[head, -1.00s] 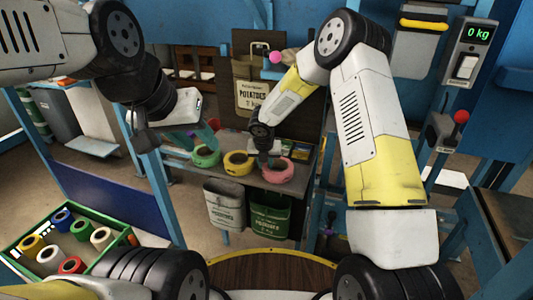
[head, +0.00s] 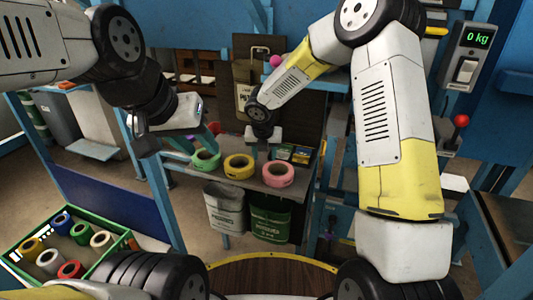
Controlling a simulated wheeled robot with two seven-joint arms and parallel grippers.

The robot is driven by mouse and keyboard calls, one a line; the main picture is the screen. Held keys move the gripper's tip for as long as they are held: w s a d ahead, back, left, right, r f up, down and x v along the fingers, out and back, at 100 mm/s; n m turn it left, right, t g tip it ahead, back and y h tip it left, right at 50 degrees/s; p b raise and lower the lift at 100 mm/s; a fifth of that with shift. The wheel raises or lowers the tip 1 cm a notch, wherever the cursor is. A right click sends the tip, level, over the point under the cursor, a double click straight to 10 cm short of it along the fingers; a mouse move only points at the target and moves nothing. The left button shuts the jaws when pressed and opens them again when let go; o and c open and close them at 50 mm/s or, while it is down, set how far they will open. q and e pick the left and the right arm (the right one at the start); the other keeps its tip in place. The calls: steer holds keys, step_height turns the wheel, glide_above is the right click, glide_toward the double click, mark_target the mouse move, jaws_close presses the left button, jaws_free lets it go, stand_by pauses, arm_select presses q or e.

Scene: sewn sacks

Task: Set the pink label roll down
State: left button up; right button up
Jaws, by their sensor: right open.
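The pink label roll (head: 278,174) lies flat on the grey shelf (head: 241,182), at the right end of a row with a yellow roll (head: 239,166) and a green roll (head: 206,159). My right gripper (head: 263,150) is open and empty, just above and behind the pink roll in the picture; its fingertips are small and partly hard to make out. My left gripper (head: 195,120) hangs further left, above the green roll's side of the shelf; whether its jaws are open cannot be made out.
Small boxes (head: 292,153) stand on the shelf behind the pink roll. A grey sack (head: 224,208) and a green sack (head: 270,220) hang below its front edge. A green crate (head: 97,225) of several rolls is at the lower left.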

steer(key=shift+v, duration=1.55)
